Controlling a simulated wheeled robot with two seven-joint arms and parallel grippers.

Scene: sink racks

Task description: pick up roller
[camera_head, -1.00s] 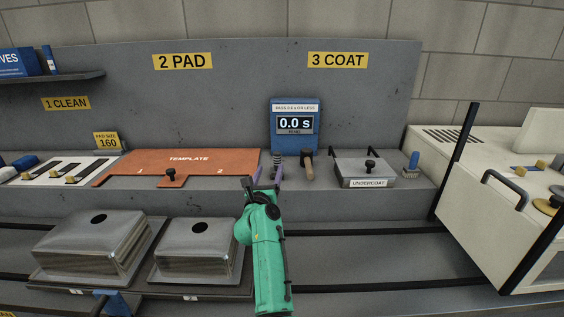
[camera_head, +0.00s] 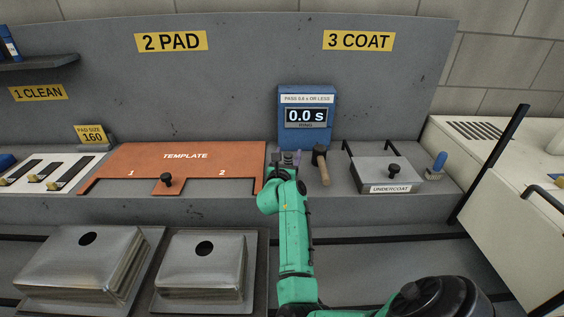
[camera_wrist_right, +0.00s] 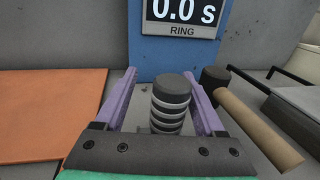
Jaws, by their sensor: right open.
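A ringed grey cylinder with a dark cap (camera_wrist_right: 170,105), apparently the roller, stands upright between the fingers of my right gripper (camera_wrist_right: 160,76) in the wrist view. The purple fingers are open on either side of it. It sits nearer the right finger, and I cannot tell whether they touch. In the head view my right gripper (camera_head: 287,158) is at the back ledge in front of the blue timer box, and the cylinder is mostly hidden there. My left gripper is not in view.
A wooden-handled mallet (camera_head: 321,165) lies close right of the gripper; its dark head (camera_wrist_right: 215,78) is near the right finger. The blue timer box (camera_head: 307,98) stands behind. The orange template (camera_head: 185,160) is left, the undercoat tray (camera_head: 388,172) and blue-handled brush (camera_head: 437,165) right.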

